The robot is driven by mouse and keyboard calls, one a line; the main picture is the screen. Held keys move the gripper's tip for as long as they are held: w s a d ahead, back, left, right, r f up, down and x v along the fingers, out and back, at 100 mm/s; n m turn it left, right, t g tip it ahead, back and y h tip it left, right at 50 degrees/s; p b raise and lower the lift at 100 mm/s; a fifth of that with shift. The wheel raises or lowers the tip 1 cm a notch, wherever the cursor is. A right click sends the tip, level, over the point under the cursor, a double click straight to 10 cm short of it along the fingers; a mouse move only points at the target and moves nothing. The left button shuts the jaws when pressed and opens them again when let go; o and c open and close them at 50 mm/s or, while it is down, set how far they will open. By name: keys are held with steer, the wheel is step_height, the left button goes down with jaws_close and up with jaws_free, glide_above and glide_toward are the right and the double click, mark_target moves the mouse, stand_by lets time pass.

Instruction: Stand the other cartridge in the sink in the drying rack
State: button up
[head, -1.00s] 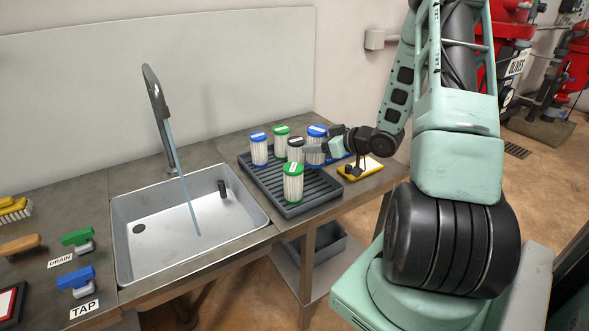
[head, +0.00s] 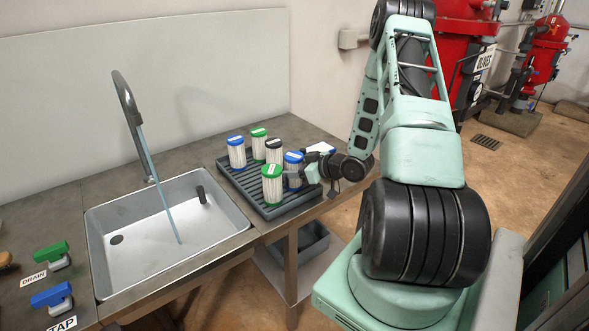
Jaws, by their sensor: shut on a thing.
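The drying rack (head: 283,210) is a dark ribbed tray on the counter right of the sink (head: 245,222). My gripper (head: 294,181) is at the rack's right side, shut on a white pleated cartridge with a blue cap (head: 293,157). That cartridge is upright; whether its base touches the rack is hidden by the gripper. A green-capped cartridge (head: 272,185) stands just left of it at the front. I see no white cartridge in the sink.
Water runs from the faucet (head: 128,105) into the sink, where a small dark upright piece (head: 201,194) shows near the back right. A green drain handle (head: 51,252) and blue tap handle (head: 52,294) are at left. The counter behind the rack is clear.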

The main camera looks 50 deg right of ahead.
steer(key=o, duration=1)
steer(key=shift+f, duration=0.1)
steer(key=shift+o, duration=0.2)
steer(key=shift+r, duration=0.25)
steer(key=shift+s+d, duration=0.1)
steer(key=shift+s, duration=0.3)
steer(key=v, duration=1.1)
steer(key=shift+b, duration=0.3)
steer(key=shift+s, duration=0.15)
